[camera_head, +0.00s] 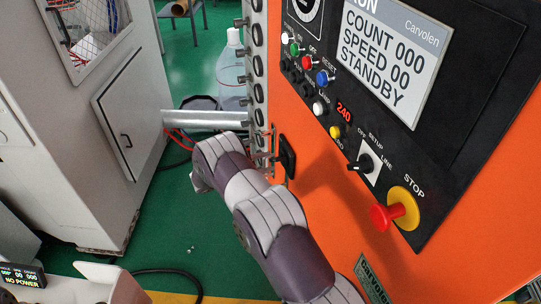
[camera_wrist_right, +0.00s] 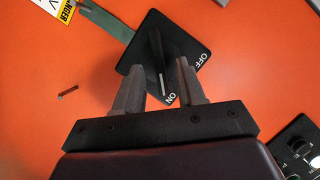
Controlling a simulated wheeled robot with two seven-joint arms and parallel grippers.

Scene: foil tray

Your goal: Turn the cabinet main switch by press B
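The main switch is a black square plate (camera_wrist_right: 143,57) marked OFF and ON, set on the orange cabinet wall. In the wrist view its black handle (camera_wrist_right: 157,50) has a white line at its lower end, pointing toward the ON mark. In the head view the switch (camera_head: 287,157) is seen edge-on. My right gripper (camera_wrist_right: 160,78) is open, with one finger on each side of the handle's lower end. Whether the fingers touch the handle cannot be told. In the head view the right gripper (camera_head: 266,160) is small beside the switch. My left gripper is not in view.
A metal strip (camera_wrist_right: 105,20) and a small bolt (camera_wrist_right: 68,91) are near the switch. A grey cabinet (camera_head: 75,140) stands left.

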